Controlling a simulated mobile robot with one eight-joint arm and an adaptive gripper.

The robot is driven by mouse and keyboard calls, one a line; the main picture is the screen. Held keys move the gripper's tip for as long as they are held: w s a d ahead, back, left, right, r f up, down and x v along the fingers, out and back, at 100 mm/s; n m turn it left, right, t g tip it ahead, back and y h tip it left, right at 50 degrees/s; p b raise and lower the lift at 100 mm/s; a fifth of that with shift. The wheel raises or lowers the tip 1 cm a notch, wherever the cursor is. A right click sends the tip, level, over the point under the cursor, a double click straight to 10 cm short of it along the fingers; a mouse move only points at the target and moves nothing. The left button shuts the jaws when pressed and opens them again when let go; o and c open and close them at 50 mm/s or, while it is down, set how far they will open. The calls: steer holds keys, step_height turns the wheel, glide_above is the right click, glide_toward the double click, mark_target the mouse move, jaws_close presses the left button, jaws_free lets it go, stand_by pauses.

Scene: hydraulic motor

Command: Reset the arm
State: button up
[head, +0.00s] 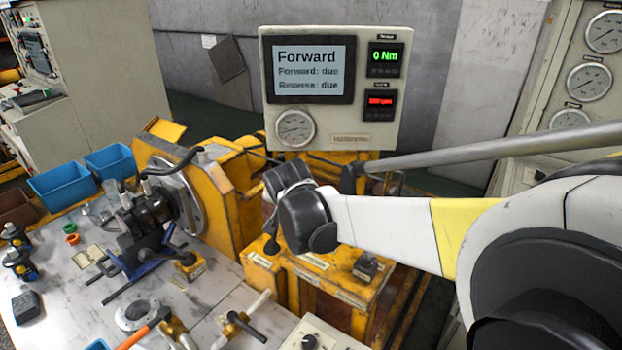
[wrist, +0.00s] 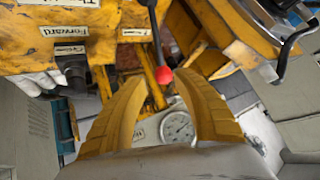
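My arm reaches in from the right in the head view, white and yellow with a black joint over the yellow test stand (head: 330,285). My gripper is not made out there. In the wrist view my gripper (wrist: 160,80) has its two yellow fingers apart. A lever with a red knob (wrist: 163,75) appears in the gap between the fingertips, with space on both sides. Whether the knob lies between the fingers or beyond them I cannot tell. Nothing is seen held.
A panel (head: 385,115) reads "Forward", "Forward: due", "Reverse: due" and 0 Nm. A grey bar (head: 500,148) runs past my arm. A hydraulic motor (head: 150,215) is mounted at left, near blue bins (head: 62,182). A dial gauge (wrist: 177,127) shows beyond the fingers.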

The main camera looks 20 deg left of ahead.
steer(key=s+d+r+h, duration=0.1)
steer(key=s+d+r, duration=0.1)
steer(key=d, duration=0.7)
steer(key=s+d+r+m+h, duration=0.1)
steer(key=s+d+r, duration=0.15)
steer(key=d, duration=0.75)
steer(key=s+d+r, duration=0.2)
steer(key=d, duration=0.7)
steer(key=s+d+f+h, duration=0.1)
steer(key=s+d+f, duration=0.1)
steer(key=s+d, duration=0.7)
steer(key=s+d+f+g+h, duration=0.1)
steer(key=s+d+f, duration=0.2)
steer(key=s+d, duration=0.6)
steer(key=shift+s+d+m, duration=0.15)
steer(key=shift+d+m, duration=0.25)
steer(key=shift+d, duration=0.05)
